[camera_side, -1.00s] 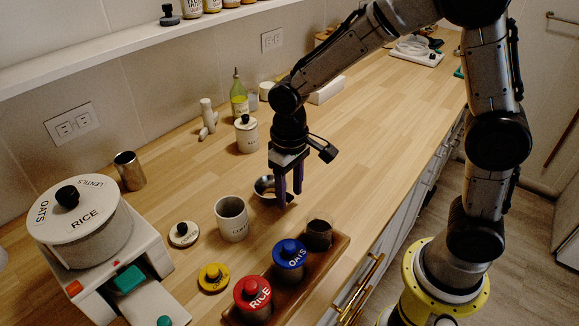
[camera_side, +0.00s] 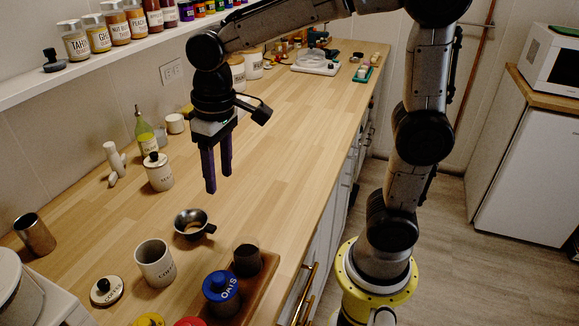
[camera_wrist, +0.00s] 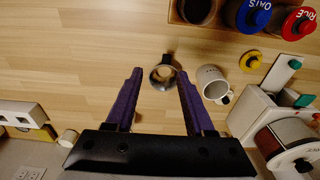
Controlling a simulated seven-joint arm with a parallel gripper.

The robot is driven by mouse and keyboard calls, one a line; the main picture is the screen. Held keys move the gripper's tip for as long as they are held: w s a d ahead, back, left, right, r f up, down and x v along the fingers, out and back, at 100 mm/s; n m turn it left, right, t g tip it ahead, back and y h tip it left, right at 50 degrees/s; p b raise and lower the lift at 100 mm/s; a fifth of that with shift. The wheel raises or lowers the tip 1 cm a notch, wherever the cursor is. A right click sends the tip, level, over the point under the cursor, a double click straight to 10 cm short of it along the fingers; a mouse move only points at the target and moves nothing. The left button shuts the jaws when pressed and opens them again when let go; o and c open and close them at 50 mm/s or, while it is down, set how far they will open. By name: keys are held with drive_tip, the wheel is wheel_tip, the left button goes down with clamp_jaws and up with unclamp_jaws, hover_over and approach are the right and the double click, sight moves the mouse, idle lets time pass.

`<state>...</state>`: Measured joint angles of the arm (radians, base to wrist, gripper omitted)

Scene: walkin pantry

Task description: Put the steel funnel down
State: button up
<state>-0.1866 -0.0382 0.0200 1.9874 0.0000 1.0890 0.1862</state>
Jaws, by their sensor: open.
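The steel funnel (camera_side: 190,225) rests on the wooden counter, its small handle pointing right in the side view. In the wrist view the funnel (camera_wrist: 163,86) shows below, between my two fingers, with nothing touching it. My gripper (camera_side: 217,190) is open and empty, its purple fingers pointing down above the counter. In the wrist view the fingers (camera_wrist: 159,72) are spread wide.
An open white coffee canister (camera_side: 155,264) and its lid (camera_side: 106,291) are in front of the funnel. A wooden tray (camera_side: 268,268) holds an open dark jar and a blue-lidded oats jar (camera_side: 221,288). The counter behind is mostly clear.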

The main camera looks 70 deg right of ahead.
drive_tip(key=s+d+t, duration=0.2)
drive_tip(key=s+d, duration=0.1)
drive_tip(key=s, duration=0.4)
drive_tip(key=s+d+t, duration=0.2)
drive_tip(key=s+d, duration=0.1)
drive_tip(key=s, duration=0.4)
drive_tip(key=shift+s+r+t, duration=0.3)
drive_tip(key=shift+r, duration=0.1)
